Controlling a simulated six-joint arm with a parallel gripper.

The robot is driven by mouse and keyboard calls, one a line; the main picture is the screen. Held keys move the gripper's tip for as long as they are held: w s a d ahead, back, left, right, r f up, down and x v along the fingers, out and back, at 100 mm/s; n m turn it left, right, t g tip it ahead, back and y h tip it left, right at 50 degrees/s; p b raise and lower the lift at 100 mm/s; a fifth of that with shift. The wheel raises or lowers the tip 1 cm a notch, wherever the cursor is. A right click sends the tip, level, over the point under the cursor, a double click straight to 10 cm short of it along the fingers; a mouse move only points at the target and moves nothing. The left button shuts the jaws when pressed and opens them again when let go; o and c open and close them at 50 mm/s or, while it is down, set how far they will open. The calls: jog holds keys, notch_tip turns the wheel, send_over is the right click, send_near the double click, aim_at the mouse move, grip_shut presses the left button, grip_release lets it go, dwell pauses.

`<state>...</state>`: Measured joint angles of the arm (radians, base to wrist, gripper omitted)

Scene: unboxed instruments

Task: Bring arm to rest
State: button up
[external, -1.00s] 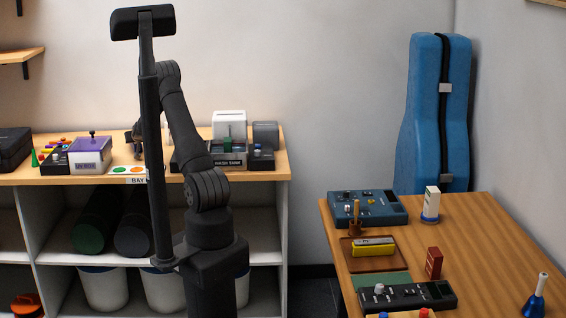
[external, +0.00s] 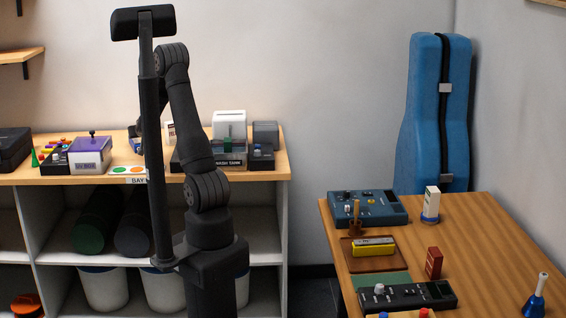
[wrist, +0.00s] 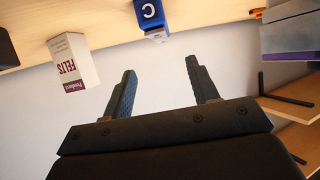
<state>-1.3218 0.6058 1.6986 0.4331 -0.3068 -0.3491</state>
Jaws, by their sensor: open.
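My arm (external: 190,120) stands folded in front of the back counter in the external view. My gripper is mostly hidden there behind my dark upright post. In the wrist view my gripper (wrist: 161,72) is open, its two fingers apart with nothing between them. The fingers point toward the counter, which appears upside down at the top of that view. A white box marked FELTS (wrist: 73,63) is left of the fingers, and a blue block marked C (wrist: 151,20) is beyond the fingertips; both are apart from the gripper.
A wooden table (external: 480,240) with several instruments stands at the right. A blue case (external: 430,120) leans in the corner.

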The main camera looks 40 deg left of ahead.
dwell(0.4)
jog(key=x, duration=1.1)
jog(key=shift+w+a, duration=0.15)
jog(key=shift+a, duration=0.05)
jog(key=shift+a+f, duration=0.2)
jog(key=shift+f, duration=0.1)
jog(key=shift+r, duration=0.15)
jog(key=shift+d, duration=0.1)
